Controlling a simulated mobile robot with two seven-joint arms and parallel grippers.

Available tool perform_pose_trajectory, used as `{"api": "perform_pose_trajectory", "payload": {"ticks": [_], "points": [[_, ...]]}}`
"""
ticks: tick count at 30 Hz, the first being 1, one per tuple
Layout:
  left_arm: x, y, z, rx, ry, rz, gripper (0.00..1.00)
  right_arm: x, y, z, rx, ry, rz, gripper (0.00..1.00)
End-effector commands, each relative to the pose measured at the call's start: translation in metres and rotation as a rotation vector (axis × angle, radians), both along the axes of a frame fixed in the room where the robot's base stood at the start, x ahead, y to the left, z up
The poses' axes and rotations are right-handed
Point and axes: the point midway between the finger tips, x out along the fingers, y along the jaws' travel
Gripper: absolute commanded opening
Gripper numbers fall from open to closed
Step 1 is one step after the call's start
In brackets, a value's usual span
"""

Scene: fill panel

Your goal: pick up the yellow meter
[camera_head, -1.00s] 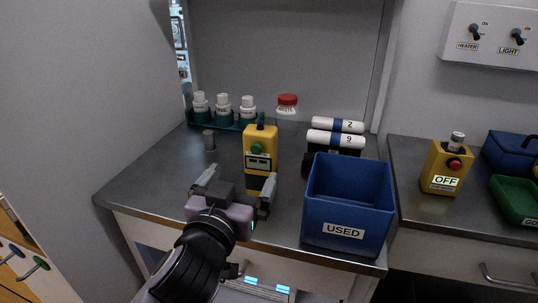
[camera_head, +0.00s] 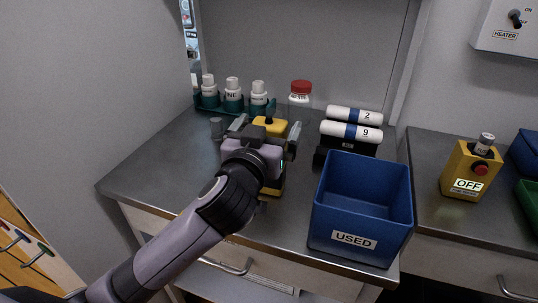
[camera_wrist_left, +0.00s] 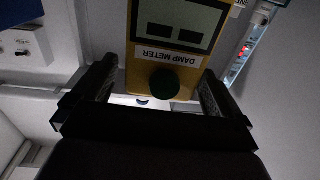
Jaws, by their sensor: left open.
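The yellow meter (camera_head: 271,126) stands upright on the grey bench, mostly hidden behind my left gripper in the head view. In the left wrist view the yellow meter (camera_wrist_left: 165,60) shows its screen, a "DAMP METER" label and a dark green round button, upside down in the picture. My left gripper (camera_head: 268,136) is open, with one finger on each side of the meter. The left wrist view also shows the two fingers (camera_wrist_left: 155,92) on either side of its body, with small gaps visible. My right gripper is not in view.
A blue "USED" bin (camera_head: 362,205) stands right of the meter. White rolls marked 2 and 9 (camera_head: 351,132) lie behind it. A teal rack (camera_head: 233,107) of white-capped bottles and a red-lidded jar (camera_head: 300,95) stand at the back. The left bench top is mostly clear.

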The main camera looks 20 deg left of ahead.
Motion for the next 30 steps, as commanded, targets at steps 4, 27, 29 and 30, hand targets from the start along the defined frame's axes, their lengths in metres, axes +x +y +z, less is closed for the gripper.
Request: {"api": "perform_pose_trajectory", "payload": {"ticks": [4, 27, 29, 30], "points": [[0.0077, 0.0003, 0.0001, 0.002, -0.001, -0.001, 1.0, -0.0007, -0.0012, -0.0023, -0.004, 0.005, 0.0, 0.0], [0.0077, 0.0004, 0.003, 0.0, -0.004, 0.0, 0.14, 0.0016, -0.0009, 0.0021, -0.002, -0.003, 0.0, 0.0], [0.0077, 0.0004, 0.0062, -0.001, -0.005, 0.0, 0.14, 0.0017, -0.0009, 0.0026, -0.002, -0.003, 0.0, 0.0], [0.0078, 0.0005, 0.0093, -0.002, -0.005, 0.001, 0.14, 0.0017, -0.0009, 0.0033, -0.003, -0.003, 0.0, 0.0]]}}
